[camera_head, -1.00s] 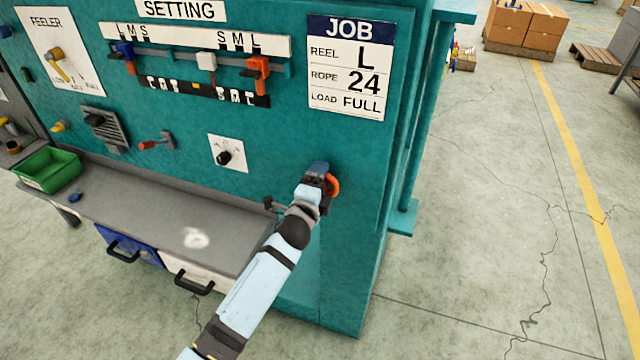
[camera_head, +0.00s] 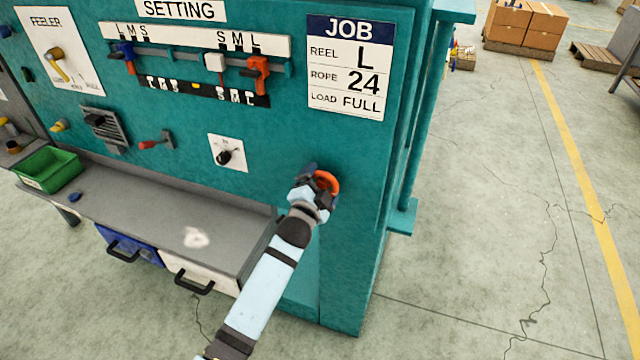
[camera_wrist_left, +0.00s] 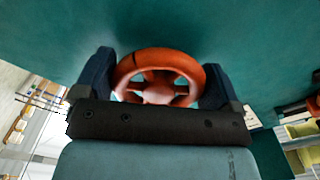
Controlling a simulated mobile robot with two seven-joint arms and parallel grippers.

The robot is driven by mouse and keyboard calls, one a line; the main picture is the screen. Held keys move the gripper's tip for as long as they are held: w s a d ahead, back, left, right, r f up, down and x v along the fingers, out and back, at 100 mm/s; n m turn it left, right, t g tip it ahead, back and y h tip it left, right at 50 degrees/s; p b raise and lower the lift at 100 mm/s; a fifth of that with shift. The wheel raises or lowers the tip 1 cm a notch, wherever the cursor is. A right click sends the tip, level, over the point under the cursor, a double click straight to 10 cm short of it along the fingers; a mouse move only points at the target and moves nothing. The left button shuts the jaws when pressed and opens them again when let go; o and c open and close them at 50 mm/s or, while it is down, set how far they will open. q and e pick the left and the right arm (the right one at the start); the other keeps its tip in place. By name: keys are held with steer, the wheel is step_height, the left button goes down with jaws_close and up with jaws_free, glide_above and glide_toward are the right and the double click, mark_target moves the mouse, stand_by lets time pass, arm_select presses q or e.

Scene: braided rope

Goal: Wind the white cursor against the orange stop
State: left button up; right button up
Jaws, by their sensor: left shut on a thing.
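The white cursor (camera_head: 214,62) sits on the grey rail under the setting scale, a short gap to the left of the orange stop (camera_head: 257,72). A blue stop (camera_head: 122,52) sits near the rail's left end. My left gripper (camera_head: 322,182) is shut on the orange handwheel (camera_head: 333,183) on the panel's lower right. In the left wrist view the orange handwheel (camera_wrist_left: 157,72) lies between the two dark fingers, one on each side of its rim. My right gripper is not in view.
A job card (camera_head: 347,67) reads reel L, rope 24, load full. A selector knob (camera_head: 224,157) and a red-handled lever (camera_head: 155,142) are on the teal panel. A grey shelf (camera_head: 150,210) with a green bin (camera_head: 48,170) juts out below.

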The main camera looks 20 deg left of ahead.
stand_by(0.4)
arm_select(q)
steer(key=o, duration=0.6)
steer(key=shift+o, duration=0.2)
steer(key=s+b, duration=0.1)
steer(key=s, duration=1.2)
steer(key=shift+s+a+b, duration=0.25)
steer(key=shift+s+b, duration=0.15)
